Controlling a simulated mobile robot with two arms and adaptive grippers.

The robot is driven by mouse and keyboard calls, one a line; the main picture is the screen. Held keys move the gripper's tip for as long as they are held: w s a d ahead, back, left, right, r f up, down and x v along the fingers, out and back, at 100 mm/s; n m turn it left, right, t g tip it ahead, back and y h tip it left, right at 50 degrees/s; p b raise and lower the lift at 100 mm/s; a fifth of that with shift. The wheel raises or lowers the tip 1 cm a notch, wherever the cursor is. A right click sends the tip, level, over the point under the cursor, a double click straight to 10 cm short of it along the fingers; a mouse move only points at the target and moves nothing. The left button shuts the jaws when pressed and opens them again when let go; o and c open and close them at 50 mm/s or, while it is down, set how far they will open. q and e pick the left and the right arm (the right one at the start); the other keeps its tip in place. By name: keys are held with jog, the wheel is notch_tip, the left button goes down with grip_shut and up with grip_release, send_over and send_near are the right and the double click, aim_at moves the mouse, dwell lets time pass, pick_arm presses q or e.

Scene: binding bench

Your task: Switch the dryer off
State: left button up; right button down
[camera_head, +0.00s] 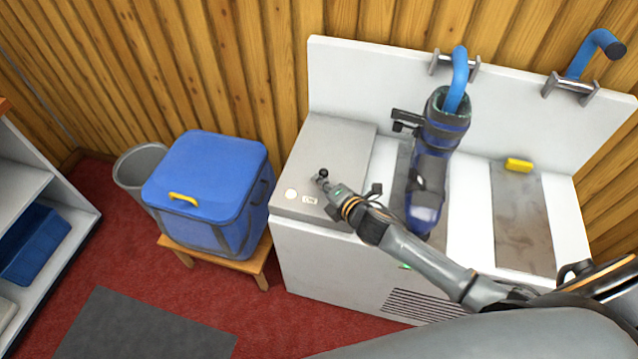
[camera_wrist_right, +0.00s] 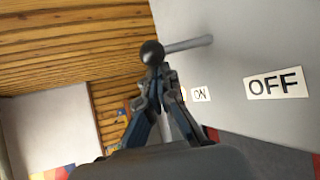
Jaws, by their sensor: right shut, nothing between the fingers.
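The dryer (camera_head: 345,249) is a white bench unit with a grey control box (camera_head: 336,139) at its left end. In the right wrist view a grey lever (camera_wrist_right: 188,44) with a black ball knob (camera_wrist_right: 152,52) sticks out from the panel. The knob also shows in the head view (camera_head: 322,173). An ON label (camera_wrist_right: 201,94) and a larger OFF label (camera_wrist_right: 276,83) are on the panel. My right gripper (camera_wrist_right: 156,82) is shut and empty, its fingertips right at the knob; I cannot tell whether they touch it. My left gripper is out of view.
A dark boot (camera_head: 430,180) stands on the dryer under a blue hose (camera_head: 459,75), close to my right arm. A yellow item (camera_head: 518,165) lies farther right. A blue lidded box (camera_head: 210,170) on a wooden stool (camera_head: 252,268) and a grey bin (camera_head: 137,165) stand left.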

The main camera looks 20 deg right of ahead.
aim_at(327, 176)
jog(key=shift+s+d+f+m+t+y+b, duration=0.1)
jog(key=shift+s+d+m+t+y+b, duration=0.3)
jog(key=shift+b, duration=1.1)
jog(key=shift+s+d+m+t+y+b, duration=0.2)
jog(key=shift+d+m+t+b, duration=0.4)
jog(key=shift+b, duration=0.9)
jog(key=shift+s+d+f+m+t+y+b, duration=0.1)
jog(key=shift+s+d+m+t+y+b, duration=0.2)
jog(key=shift+t+b, duration=0.8)
jog(key=shift+s+d+r+g+b, duration=0.1)
jog(key=shift+d+r+g+b, duration=0.2)
jog(key=shift+b, duration=0.35)
jog(key=shift+s+d, duration=0.25)
jog(key=shift+d, duration=0.15)
